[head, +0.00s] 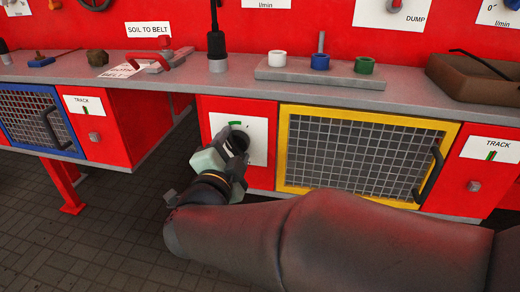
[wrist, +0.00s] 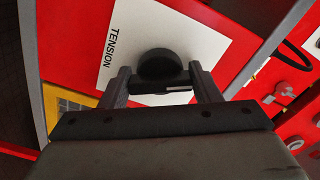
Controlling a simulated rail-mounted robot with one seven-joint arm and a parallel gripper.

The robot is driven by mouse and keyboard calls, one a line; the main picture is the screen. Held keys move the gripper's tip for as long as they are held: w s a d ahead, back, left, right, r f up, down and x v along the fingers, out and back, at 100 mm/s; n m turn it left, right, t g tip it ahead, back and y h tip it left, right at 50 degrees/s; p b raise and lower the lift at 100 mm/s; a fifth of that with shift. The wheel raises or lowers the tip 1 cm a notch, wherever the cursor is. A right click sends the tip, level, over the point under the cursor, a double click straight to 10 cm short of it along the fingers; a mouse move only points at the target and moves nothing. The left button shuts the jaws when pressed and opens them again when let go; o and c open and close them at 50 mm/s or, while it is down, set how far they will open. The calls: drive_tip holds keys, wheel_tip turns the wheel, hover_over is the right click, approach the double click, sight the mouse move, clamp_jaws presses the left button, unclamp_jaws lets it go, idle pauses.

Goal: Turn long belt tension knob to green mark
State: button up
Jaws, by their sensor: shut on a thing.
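The tension knob (wrist: 160,65) is a round black knob on a white panel (wrist: 195,40) marked TENSION. A dark bar with a light line on it lies just below the round part in the wrist view. My gripper (wrist: 160,82) has one finger on each side and is shut on the knob. In the head view my gripper (head: 238,143) covers most of the knob (head: 240,128). A green mark (head: 235,123) shows on the white panel just above the knob. Which way the knob points is hard to tell.
A yellow-framed mesh door (head: 360,112) is right of the panel. The grey counter (head: 225,82) juts out above, with a rack (head: 300,75) of white, blue and green rings. A red handle (head: 165,60) lies at left. Open floor (head: 100,240) is below left.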

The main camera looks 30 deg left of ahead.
drive_tip(key=shift+f+m+b, duration=0.15)
drive_tip(key=shift+m+b, duration=1.45)
drive_tip(key=shift+b, duration=0.05)
drive_tip(key=o, duration=1)
drive_tip(key=shift+s+r, duration=0.1)
drive_tip(key=shift+r, duration=0.1)
drive_tip(key=p+v, duration=0.3)
drive_tip(key=v, duration=1.4)
drive_tip(key=shift+s, duration=0.15)
